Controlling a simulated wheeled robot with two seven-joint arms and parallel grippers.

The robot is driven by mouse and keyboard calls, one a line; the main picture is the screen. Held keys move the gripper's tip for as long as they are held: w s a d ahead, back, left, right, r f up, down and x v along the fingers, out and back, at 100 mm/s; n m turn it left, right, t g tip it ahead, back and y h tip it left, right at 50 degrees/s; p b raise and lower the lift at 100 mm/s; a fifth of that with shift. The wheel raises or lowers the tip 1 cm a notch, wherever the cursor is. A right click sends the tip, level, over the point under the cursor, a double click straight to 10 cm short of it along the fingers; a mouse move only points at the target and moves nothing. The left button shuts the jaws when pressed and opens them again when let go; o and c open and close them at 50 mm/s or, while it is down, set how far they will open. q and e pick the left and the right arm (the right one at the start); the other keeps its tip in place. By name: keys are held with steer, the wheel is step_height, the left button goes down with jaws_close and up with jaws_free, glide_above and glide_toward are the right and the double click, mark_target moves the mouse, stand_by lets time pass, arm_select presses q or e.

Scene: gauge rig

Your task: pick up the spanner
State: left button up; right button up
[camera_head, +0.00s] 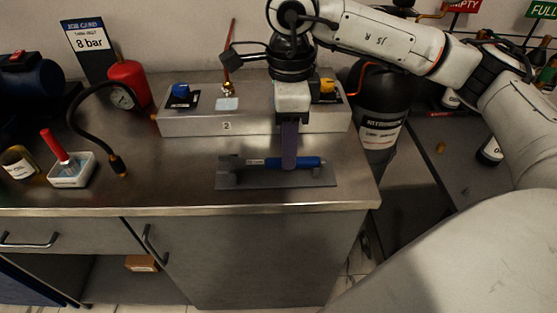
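The spanner (308,162) lies flat along a dark grey mat (232,182) near the front of the steel bench. Its blue handle points right and its grey jaw end points left. My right gripper (289,166) points straight down over the handle. Its purple-grey finger covers part of the handle, and I see the fingers edge-on, so the gap between them is hidden. I cannot tell whether they grip the handle. The spanner appears to rest on the mat. My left gripper is out of view.
Behind the mat stands a grey panel (200,124) with blue and yellow knobs. A black hose with a gauge (122,97), a red-handled item in a white tray (72,172) and a tin (18,163) are at left. A dark nitrogen cylinder (385,105) stands right of the bench.

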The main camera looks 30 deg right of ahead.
step_height(320, 180, down, 2)
steer(key=shift+f, duration=0.15)
jaws_close()
stand_by(0.3)
